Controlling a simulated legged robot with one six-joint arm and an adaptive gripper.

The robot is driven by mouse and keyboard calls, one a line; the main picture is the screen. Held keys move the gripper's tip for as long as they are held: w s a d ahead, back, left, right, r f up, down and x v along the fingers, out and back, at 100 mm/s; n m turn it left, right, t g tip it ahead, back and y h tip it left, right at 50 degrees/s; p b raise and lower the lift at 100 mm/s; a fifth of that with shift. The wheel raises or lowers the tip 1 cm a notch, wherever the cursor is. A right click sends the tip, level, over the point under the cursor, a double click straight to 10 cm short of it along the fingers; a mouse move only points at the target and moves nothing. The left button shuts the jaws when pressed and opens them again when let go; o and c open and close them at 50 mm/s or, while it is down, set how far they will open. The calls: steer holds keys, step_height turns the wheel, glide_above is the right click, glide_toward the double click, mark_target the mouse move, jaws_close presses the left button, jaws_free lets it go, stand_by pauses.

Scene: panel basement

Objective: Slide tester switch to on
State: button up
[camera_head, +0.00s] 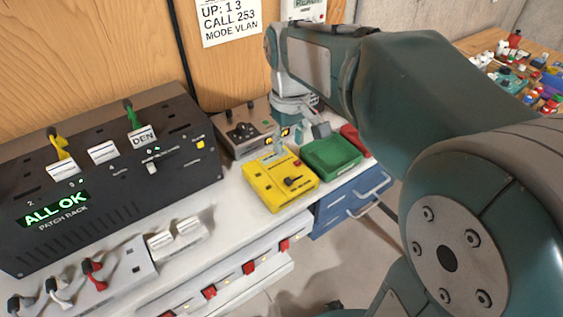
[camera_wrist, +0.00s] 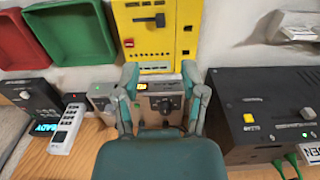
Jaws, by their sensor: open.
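No label readable here says which device is the tester. A yellow box (camera_head: 262,182) with a black lever or knob (camera_head: 292,182) and a red button lies on the bench; it also shows at the top of the wrist view (camera_wrist: 150,40). A grey-brown box (camera_head: 232,140) with dark knobs and a small lit yellow display stands behind it. In the wrist view this box (camera_wrist: 160,112) appears between my fingers. My gripper (camera_wrist: 160,74) is open and empty, fingers either side of that box's face. In the head view my gripper (camera_head: 290,135) hangs by the two boxes; contact cannot be told.
A black patch rack (camera_head: 130,200) reading ALL OK stands left. A green tray (camera_head: 331,153) and a red tray (camera_wrist: 18,40) lie beside the yellow box. A dark device (camera_wrist: 30,105) reading READY and a white keypad device (camera_wrist: 67,132) stand left in the wrist view.

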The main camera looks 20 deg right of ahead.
mark_target(288, 179)
step_height(288, 179, down, 11)
steer(key=shift+s+r, duration=0.1)
steer(key=shift+r, duration=0.05)
stand_by(0.4)
jaws_close()
